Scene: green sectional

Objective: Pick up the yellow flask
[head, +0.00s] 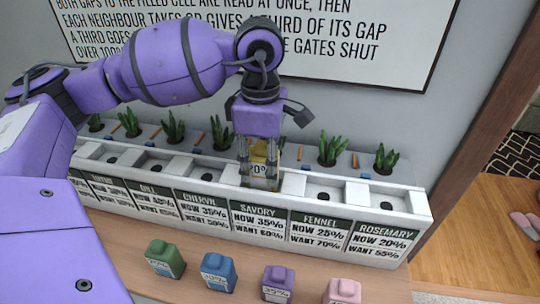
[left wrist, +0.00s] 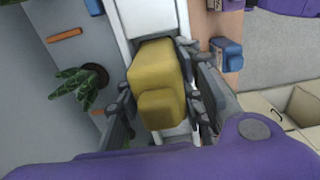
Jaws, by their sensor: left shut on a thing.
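The yellow flask (head: 259,153) is in my left gripper (head: 259,172), at the white planter trough behind the Savory label. In the left wrist view the yellow flask (left wrist: 158,80) lies between the two fingers of my left gripper (left wrist: 163,100), which are shut on its sides. It is upright in the head view, its label reading 20%. I cannot tell whether its base touches the bottom of the cell. My right gripper does not show.
The white trough (head: 330,212) has a row of cells with labels and plants behind. Green (head: 165,259), blue (head: 218,271), purple (head: 278,283) and pink (head: 342,291) flasks stand on the wooden surface in front. A sign hangs on the wall behind.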

